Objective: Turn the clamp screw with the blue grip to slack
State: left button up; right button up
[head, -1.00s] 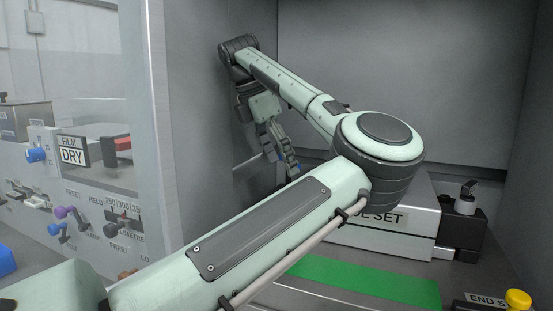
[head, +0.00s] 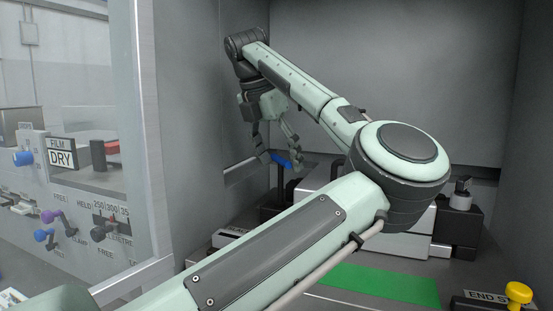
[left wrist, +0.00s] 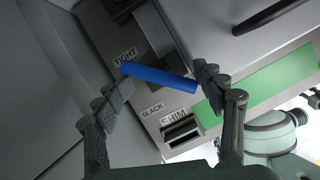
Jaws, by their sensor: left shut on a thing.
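The blue grip (head: 281,161) of the clamp screw is a short bar, seen between the fingers of my left gripper (head: 280,158) at the back left of the bay. In the left wrist view the blue grip (left wrist: 160,78) lies slantwise from one finger to the other, and my left gripper (left wrist: 162,76) is shut on it. One end lies near the TIGHT label (left wrist: 125,57); the SLACK label (left wrist: 152,108) is below the bar. My right gripper is not in view.
A SHIM label (left wrist: 175,117) sits by a slot below SLACK. A green strip (head: 375,284) lies at the front of the bay. A yellow knob (head: 518,293) stands at front right. A clear panel on the left shows a FILM DRY sign (head: 62,153) and several levers behind it.

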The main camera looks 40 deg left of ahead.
pick_arm(q)
jog(key=shift+w+d, duration=0.2)
jog(key=shift+w, duration=0.15)
dwell(0.6)
jog(key=o, duration=1.2)
jog(key=shift+w+f, duration=0.15)
jog(key=shift+w, duration=0.05)
jog(key=shift+o, duration=0.2)
jog(key=shift+w, duration=0.1)
jog(key=shift+s+a, duration=0.1)
jog(key=shift+s, duration=0.1)
jog(key=v, duration=1.2)
jog(key=shift+c, duration=0.2)
